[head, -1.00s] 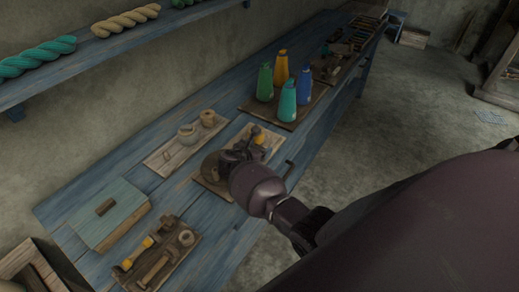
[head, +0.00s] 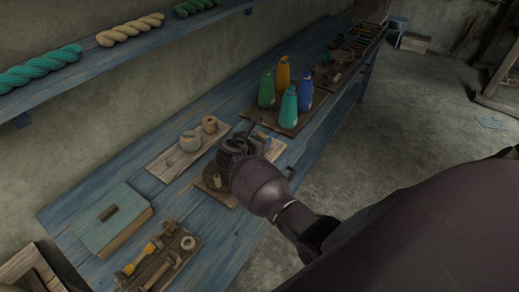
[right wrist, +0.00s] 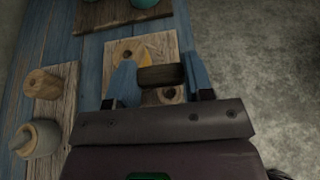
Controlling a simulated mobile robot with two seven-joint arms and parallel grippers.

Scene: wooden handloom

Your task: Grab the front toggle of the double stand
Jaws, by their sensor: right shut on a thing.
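The double stand has a pale wooden board (right wrist: 112,48), partly hidden by my gripper; a small part of the board also shows in the head view (head: 277,150). A dark wooden toggle (right wrist: 160,75) lies crosswise on it in the right wrist view. My right gripper (right wrist: 160,78) has its two blue fingers on either side of this toggle and is shut on it. In the head view my right gripper (head: 238,150) hides the toggle. A small yellow part shows behind the toggle in the wrist view. My left gripper is not in view.
Several coloured bottles (head: 289,108) stand on a dark board beyond the stand. A pale board (head: 172,164) with a jar and spool lies toward the wall. A tool tray (head: 160,262) and a blue-green lidded box (head: 112,218) are nearer on the blue bench.

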